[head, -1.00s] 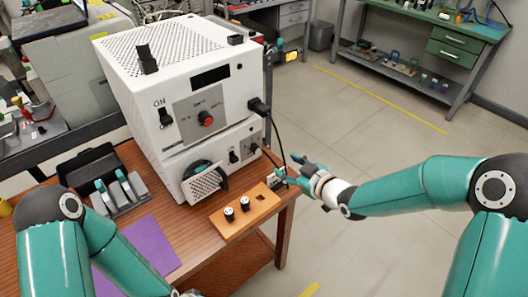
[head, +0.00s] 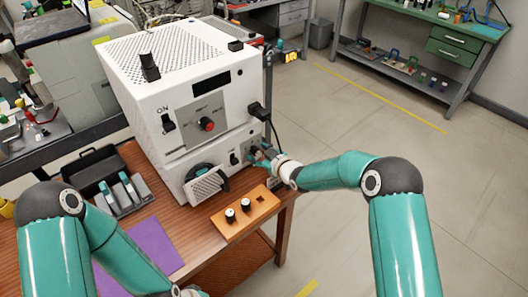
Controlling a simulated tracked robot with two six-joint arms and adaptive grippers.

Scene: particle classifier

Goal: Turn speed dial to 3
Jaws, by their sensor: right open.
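The white machine (head: 150,115) stands on the wooden table. A red dial (head: 207,124) sits on the grey panel of its upper part; its markings are too small to read. The lower part has a small black switch (head: 233,159) and, to its right, a grey panel mostly hidden by my right gripper. I cannot tell which control is the speed dial. My right gripper (head: 257,156) is open, at the right end of the lower front. It is below and right of the red dial, and I cannot tell if it touches anything. My left gripper is not in view.
A black cable plug (head: 257,110) sticks out at the machine's right side. An orange block (head: 251,222) holds two vials in front. A round opening with a perforated guard (head: 206,187) juts from the lower part. A purple mat (head: 148,245) and pipettes (head: 124,192) lie left.

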